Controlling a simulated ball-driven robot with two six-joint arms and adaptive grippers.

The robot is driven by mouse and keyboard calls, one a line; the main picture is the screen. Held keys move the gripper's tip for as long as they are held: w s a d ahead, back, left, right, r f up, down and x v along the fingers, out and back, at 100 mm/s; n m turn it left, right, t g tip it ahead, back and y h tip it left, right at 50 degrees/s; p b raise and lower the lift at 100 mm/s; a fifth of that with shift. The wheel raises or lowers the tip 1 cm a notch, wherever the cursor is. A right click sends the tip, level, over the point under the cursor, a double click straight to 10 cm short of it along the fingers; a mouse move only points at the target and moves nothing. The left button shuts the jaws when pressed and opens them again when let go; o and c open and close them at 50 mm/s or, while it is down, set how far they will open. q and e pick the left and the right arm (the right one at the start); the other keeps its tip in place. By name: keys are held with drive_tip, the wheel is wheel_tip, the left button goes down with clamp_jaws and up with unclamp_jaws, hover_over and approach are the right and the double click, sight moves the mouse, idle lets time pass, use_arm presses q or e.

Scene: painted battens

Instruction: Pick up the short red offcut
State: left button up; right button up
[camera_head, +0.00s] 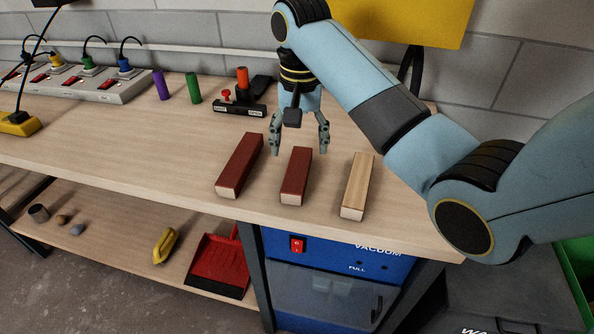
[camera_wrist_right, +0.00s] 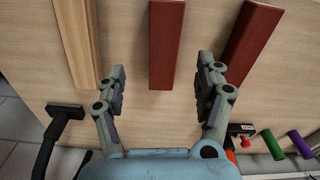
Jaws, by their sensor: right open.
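The short red offcut (camera_head: 296,174) lies on the workbench, the middle one of three battens, with a bare wood end facing the front edge. It also shows in the right wrist view (camera_wrist_right: 167,45), top centre. A longer red batten (camera_head: 240,163) lies to its left in the head view, and at the right in the wrist view (camera_wrist_right: 254,42). My right gripper (camera_head: 300,147) is open and empty, pointing down over the far end of the short offcut. In the wrist view its fingers (camera_wrist_right: 162,72) are spread, one to each side of the offcut's line. My left gripper is not in view.
An unpainted batten (camera_head: 358,184) lies right of the short offcut. Behind stand a black device with an orange-red cylinder (camera_head: 242,77), a green cylinder (camera_head: 194,88) and a purple cylinder (camera_head: 161,84).

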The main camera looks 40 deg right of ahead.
drive_tip(key=shift+w+d+r+m, duration=0.1)
drive_tip(key=shift+w+r+m, duration=0.2)
drive_tip(key=shift+w, duration=0.3)
drive_tip(key=shift+w+r+m, duration=0.2)
drive_tip(key=shift+w+r, duration=0.15)
drive_tip(key=shift+w, duration=0.2)
hover_over(298, 168)
drive_tip(key=f, duration=0.4)
drive_tip(key=shift+w+a+f, duration=0.3)
drive_tip(key=shift+f, duration=0.05)
drive_tip(key=shift+s+d+f+p, duration=0.15)
drive_tip(key=shift+f+p, duration=0.05)
drive_tip(key=shift+f, duration=1.2)
drive_tip(key=shift+s+d+f+p, duration=0.1)
drive_tip(key=shift+f+p, duration=0.1)
drive_tip(key=shift+f, duration=1.15)
drive_tip(key=c, duration=1.3)
